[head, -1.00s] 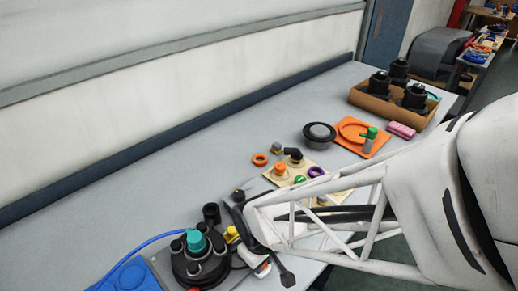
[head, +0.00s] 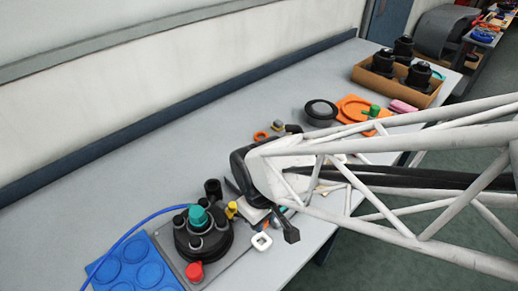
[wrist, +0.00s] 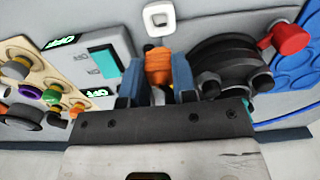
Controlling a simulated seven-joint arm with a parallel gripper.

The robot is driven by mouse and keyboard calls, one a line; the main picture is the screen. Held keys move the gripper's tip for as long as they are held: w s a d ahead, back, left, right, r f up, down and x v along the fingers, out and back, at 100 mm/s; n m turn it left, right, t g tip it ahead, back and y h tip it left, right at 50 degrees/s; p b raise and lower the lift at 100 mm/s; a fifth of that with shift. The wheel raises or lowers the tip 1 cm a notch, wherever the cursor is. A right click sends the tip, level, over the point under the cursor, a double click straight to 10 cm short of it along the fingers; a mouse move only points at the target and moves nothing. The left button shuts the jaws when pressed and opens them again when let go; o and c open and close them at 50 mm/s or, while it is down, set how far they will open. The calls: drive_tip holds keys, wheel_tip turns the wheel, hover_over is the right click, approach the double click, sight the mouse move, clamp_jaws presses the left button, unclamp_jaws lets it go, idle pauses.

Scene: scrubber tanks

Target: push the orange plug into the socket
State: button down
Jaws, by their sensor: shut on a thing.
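My gripper (wrist: 155,84) is shut on the orange plug (wrist: 158,66), which sits between the two blue-grey fingers in the wrist view. In the head view, my arm's end hides most of the gripper, and a small patch of orange (head: 266,224) shows beside it, close to the bench top. A white square piece with a dark-rimmed opening (wrist: 158,18) lies just beyond the plug in the wrist view; it also shows in the head view (head: 262,241). I cannot tell for certain which part is the socket, or whether the plug touches it.
A black round unit (head: 203,246) with a teal cap stands close by, with a red knob (head: 194,271) and blue tray (head: 135,272). A pale box with OFF displays (wrist: 92,62) is left of the plug in the wrist view. The bench's back strip is clear.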

drive_tip(key=shift+r, duration=1.05)
drive_tip(key=w+a, duration=0.1)
drive_tip(key=w, duration=1.4)
drive_tip(key=shift+a, duration=0.25)
drive_tip(key=shift+f, duration=0.1)
drive_tip(key=shift+f, duration=2.15)
drive_tip(key=shift+f, duration=1)
drive_tip(key=shift+c, duration=1.8)
unclamp_jaws()
